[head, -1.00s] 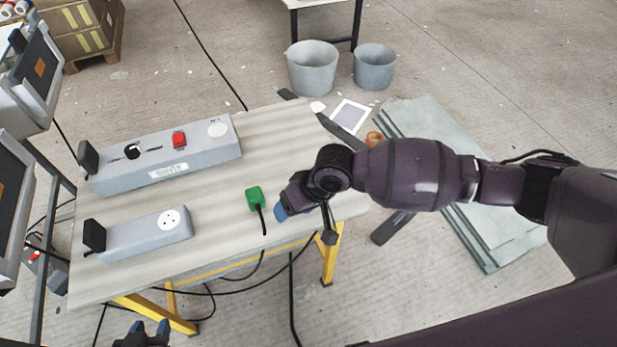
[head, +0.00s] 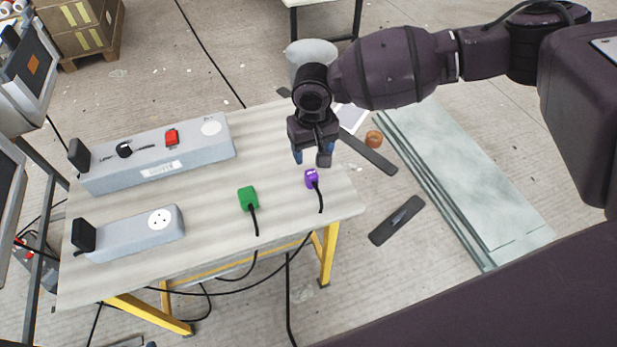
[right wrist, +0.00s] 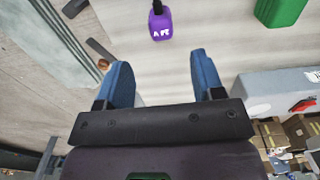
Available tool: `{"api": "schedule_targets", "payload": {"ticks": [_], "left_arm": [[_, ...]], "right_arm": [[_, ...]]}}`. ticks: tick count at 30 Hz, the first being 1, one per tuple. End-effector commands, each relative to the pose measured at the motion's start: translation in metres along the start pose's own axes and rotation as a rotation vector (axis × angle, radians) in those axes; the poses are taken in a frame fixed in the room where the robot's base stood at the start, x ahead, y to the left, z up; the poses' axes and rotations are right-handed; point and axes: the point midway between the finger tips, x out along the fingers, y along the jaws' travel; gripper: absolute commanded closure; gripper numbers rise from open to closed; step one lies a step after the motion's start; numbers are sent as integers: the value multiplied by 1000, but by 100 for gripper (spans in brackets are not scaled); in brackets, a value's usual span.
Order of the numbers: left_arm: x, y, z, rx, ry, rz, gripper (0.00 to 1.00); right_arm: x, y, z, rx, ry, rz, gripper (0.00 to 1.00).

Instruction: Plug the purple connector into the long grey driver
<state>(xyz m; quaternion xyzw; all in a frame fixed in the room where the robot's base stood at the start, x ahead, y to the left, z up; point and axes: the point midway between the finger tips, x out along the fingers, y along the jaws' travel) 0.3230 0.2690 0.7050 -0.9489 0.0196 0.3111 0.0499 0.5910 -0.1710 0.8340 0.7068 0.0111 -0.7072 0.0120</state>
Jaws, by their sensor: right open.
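The purple connector (head: 311,179) lies on the table near its right edge, its black cable trailing toward the front. It also shows at the top of the right wrist view (right wrist: 160,24). My right gripper (head: 313,160) is open and empty just behind the connector, apart from it in the right wrist view. The long grey driver (head: 158,155) lies at the back left of the table, with a black plug at its left end, a dark knob, a red switch and a pale round socket (head: 211,128) at its right end. My left gripper is not in the head view.
A green connector (head: 248,198) with a black cable lies left of the purple one. A shorter grey driver (head: 137,234) with a round socket sits at the front left. The table (head: 270,130) is bare between the long driver and the connectors. Dark screens stand at the far left.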

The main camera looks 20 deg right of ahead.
Motion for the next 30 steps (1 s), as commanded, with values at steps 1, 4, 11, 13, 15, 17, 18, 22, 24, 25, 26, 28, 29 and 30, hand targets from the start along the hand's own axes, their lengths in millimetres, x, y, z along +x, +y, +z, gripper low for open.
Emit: {"api": "schedule_targets", "payload": {"ticks": [1, 4, 11, 13, 15, 17, 18, 22, 24, 25, 26, 28, 29, 30], "left_arm": [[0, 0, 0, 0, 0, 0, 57], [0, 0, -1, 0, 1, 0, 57], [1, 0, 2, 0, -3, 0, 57], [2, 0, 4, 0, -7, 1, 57], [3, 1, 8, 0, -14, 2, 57], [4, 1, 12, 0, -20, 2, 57], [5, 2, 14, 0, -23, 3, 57], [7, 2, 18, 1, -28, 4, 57], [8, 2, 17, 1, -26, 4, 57], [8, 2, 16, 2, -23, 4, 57], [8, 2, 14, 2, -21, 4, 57], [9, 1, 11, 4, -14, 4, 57], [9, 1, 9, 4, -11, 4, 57], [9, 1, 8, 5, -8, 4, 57]], "right_arm": [[0, 0, 0, 1, 0, 1, 38], [0, 0, 0, 0, 0, 0, 38], [4, 0, 0, -1, -1, 0, 38], [10, 0, 0, -1, -3, -1, 38], [19, -1, 1, -1, -4, -2, 38], [29, 0, 1, -1, -5, -1, 38], [35, 0, 1, -2, -6, 0, 38], [53, 0, 1, -2, -5, 0, 38], [57, 0, 1, -1, -3, -1, 38], [58, 0, 1, -1, -2, -1, 38], [58, -1, 1, -1, -1, -2, 38], [56, -1, 0, -1, 1, -2, 38], [56, -1, 0, -1, 1, -2, 38], [56, 0, 0, -1, 1, -2, 38]]}}
